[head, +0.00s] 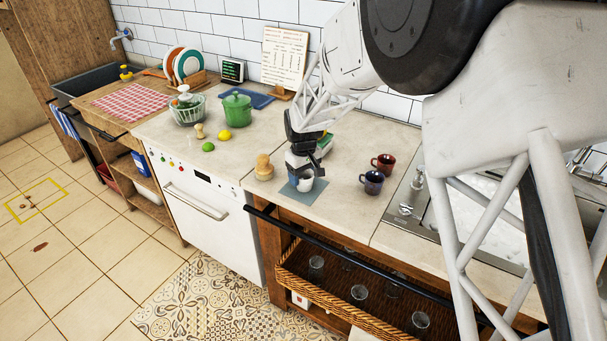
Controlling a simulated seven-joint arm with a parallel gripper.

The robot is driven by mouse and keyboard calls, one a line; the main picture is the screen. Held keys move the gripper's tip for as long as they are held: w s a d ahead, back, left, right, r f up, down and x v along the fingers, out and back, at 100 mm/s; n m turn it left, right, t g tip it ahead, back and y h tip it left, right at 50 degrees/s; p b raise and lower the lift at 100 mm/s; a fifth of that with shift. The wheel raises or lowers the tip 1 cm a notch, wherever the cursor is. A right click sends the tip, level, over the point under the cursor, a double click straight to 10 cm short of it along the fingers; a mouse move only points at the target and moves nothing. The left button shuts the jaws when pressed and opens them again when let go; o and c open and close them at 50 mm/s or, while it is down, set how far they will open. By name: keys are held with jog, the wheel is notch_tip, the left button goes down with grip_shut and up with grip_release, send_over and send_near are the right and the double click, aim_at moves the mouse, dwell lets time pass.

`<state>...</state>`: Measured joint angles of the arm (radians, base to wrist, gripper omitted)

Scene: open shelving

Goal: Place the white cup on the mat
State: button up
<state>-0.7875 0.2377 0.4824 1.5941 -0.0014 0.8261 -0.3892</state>
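The white cup (302,184) shows low between the dark fingers of my gripper (304,172), which comes down from above and hides much of it. The cup is over the blue-grey mat (301,198) on the counter, and its base appears to be at or very near the mat. I cannot tell if it touches. The fingers are around the upper part of the cup, but whether they press on it is not clear at this size.
A dark blue mug (372,183) and a brown-red mug (384,163) stand to the right. A wooden jar (264,168) stands close on the left. Something green and white (325,143) is partly hidden behind my gripper. The counter's front edge is close to the mat.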

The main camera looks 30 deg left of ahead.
jog(key=o, duration=0.3)
jog(key=shift+r, duration=0.15)
notch_tip(320, 180, up, 12)
jog(key=shift+r, duration=0.1)
dwell(0.7)
dwell(0.5)
dwell(0.3)
